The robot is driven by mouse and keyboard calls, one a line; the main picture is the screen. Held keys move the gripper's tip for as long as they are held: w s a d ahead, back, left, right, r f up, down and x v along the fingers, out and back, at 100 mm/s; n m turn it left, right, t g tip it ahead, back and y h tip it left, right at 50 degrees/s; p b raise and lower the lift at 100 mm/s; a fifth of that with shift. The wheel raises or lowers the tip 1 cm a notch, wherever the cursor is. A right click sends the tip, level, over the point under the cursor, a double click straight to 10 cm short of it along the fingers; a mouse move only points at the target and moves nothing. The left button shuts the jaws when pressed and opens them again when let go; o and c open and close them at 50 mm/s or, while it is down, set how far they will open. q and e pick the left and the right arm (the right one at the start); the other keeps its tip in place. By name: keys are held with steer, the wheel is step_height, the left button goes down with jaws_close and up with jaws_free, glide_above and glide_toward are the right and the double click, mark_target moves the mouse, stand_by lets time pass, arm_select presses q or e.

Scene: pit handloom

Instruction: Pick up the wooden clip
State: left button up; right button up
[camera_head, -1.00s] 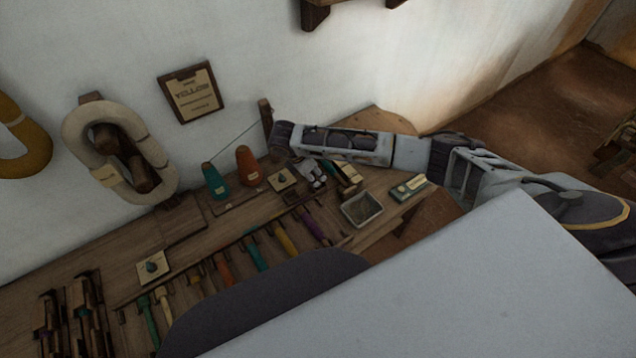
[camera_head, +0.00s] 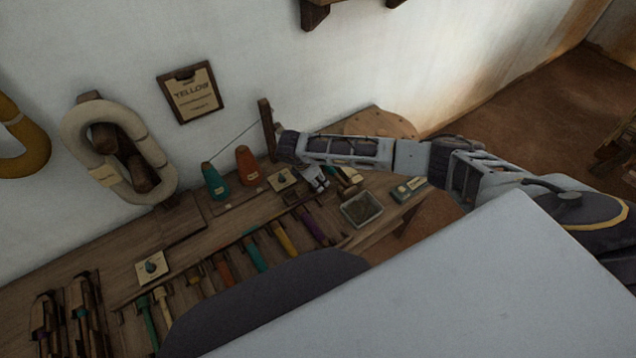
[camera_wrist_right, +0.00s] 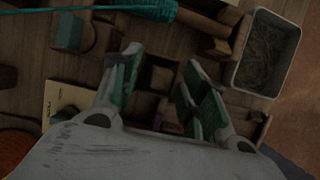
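My right gripper (camera_head: 316,182) is low over the workbench, just right of the orange cone. In the right wrist view its two fingers (camera_wrist_right: 158,92) are spread apart. Small brown wooden pieces (camera_wrist_right: 160,76) lie below and between the fingers, with nothing visibly clamped. I cannot tell for sure which of these dark pieces is the wooden clip; the fingers and palm hide part of the area. My left gripper is not seen.
A metal tray of thin pieces (camera_wrist_right: 267,52) stands right of the fingers, also in the head view (camera_head: 361,209). A teal cone (camera_head: 215,183) and an orange cone (camera_head: 247,166) stand left of the gripper. Several coloured-handled tools (camera_head: 285,238) line the bench (camera_head: 115,262).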

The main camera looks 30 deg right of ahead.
mark_target(317, 178)
steer(key=c, duration=0.7)
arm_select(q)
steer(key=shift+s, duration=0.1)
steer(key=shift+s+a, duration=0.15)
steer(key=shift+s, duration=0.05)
arm_select(e)
steer(key=shift+r, duration=0.4)
step_height(317, 178, up, 8)
steer(key=shift+f+p, duration=0.25)
steer(key=shift+p, duration=0.2)
steer(key=shift+r, duration=0.9)
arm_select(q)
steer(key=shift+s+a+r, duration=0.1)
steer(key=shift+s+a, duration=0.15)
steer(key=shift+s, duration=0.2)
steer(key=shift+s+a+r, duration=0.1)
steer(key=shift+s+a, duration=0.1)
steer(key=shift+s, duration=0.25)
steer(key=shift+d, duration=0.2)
